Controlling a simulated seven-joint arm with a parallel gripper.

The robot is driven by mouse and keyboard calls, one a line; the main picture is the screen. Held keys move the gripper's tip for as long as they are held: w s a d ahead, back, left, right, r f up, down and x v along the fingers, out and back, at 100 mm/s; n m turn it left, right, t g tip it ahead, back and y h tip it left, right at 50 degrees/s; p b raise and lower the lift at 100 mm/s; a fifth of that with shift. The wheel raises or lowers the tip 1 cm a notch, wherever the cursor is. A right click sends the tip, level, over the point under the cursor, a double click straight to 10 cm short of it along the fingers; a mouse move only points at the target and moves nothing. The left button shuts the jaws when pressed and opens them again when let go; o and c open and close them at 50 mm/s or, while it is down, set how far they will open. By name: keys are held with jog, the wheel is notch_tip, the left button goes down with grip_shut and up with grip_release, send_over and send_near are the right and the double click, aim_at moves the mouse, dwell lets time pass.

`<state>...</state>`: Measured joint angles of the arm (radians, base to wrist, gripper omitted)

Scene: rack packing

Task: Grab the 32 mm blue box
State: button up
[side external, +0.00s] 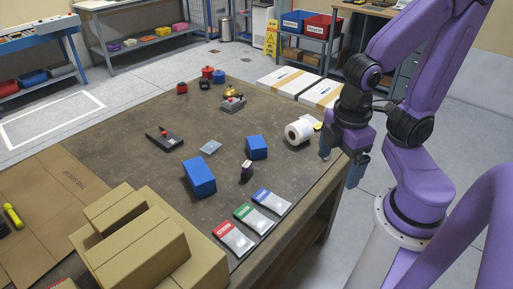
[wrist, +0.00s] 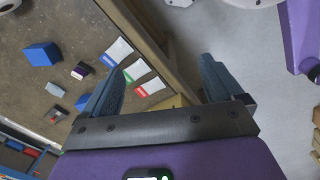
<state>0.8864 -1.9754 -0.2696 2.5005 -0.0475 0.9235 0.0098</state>
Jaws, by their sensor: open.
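Two blue boxes stand on the brown work table (side external: 130,130). The larger blue box (side external: 199,178) is near the table's middle, and the smaller blue box (side external: 257,147) is further back and to the right. No size marking is readable on either. In the wrist view, one blue box (wrist: 42,54) is at upper left, and another blue piece (wrist: 82,102) is partly hidden by the left finger. My gripper (side external: 341,160) is open and empty, pointing down near the table's right edge, apart from both boxes; its fingers also frame the wrist view (wrist: 163,68).
A small dark purple box (side external: 246,171) stands between the blue boxes and the red, green and blue label cards (side external: 251,219). A white roll (side external: 299,131) is near my gripper. A grey plate (side external: 210,147) lies behind the larger box. Cardboard boxes (side external: 140,255) fill the front left.

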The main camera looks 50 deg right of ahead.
aim_at(256, 140)
jog(key=w+d+f+n+t+h, duration=0.3)
jog(key=w+d+h, duration=0.2)
jog(key=w, duration=0.3)
jog(key=w+d+f+n+t+h, duration=0.3)
jog(key=w+d+n+h, duration=0.15)
jog(key=w, duration=0.45)
jog(key=w+a+f+n+t+y, duration=0.2)
jog(key=w+f+n+t, duration=0.3)
jog(key=w+f+n, duration=0.4)
jog(key=x, duration=0.4)
jog(key=f+x, duration=0.1)
jog(key=x, duration=0.2)
jog(key=s+x, duration=0.1)
jog(key=x, duration=0.3)
jog(key=shift+w+d+f, duration=0.1)
jog(key=shift+d+f, duration=0.3)
jog(key=shift+d, duration=0.1)
jog(key=shift+s+d+x, duration=0.1)
jog(key=shift+s+x, duration=0.05)
jog(key=shift+x, duration=1.15)
jog(key=shift+s+d+x, duration=0.1)
jog(key=shift+d+x, duration=0.05)
jog(key=shift+x, duration=1.2)
jog(key=shift+f, duration=0.2)
jog(key=shift+a, duration=0.1)
jog(key=c, duration=1.2)
